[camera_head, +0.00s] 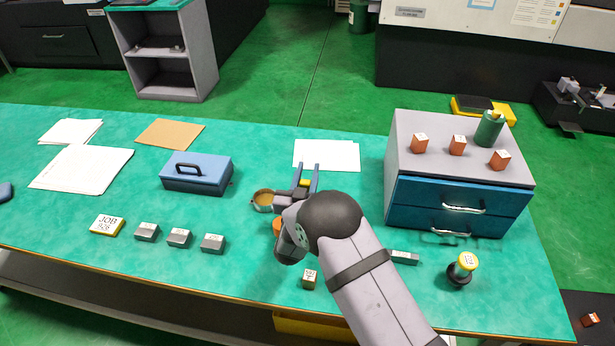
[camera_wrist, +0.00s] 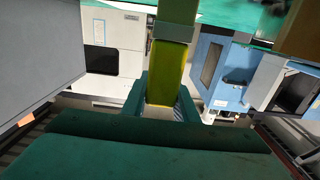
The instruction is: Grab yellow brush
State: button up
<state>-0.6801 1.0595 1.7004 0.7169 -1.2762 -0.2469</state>
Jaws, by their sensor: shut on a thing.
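My gripper (camera_head: 308,178) is above the middle of the green bench, its two fingers pointing toward the back. It is shut on the yellow brush, of which only a small yellow-orange part (camera_head: 304,183) shows between the fingers. In the wrist view the yellow-green brush (camera_wrist: 168,72) stands between the two jaws of my gripper (camera_wrist: 165,98), and its upper part has a duller olive colour. My arm and wrist hide part of the bench under and in front of the gripper. I cannot tell whether the brush touches the bench.
A round tan-topped dish (camera_head: 263,200) sits just left of my gripper. A blue toolbox (camera_head: 197,175) stands farther left. A drawer cabinet (camera_head: 455,178) with several small blocks stands right. White paper (camera_head: 327,154) lies behind.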

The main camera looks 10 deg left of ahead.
notch_tip(320, 180, up, 9)
jog(key=b, duration=0.1)
dwell(0.4)
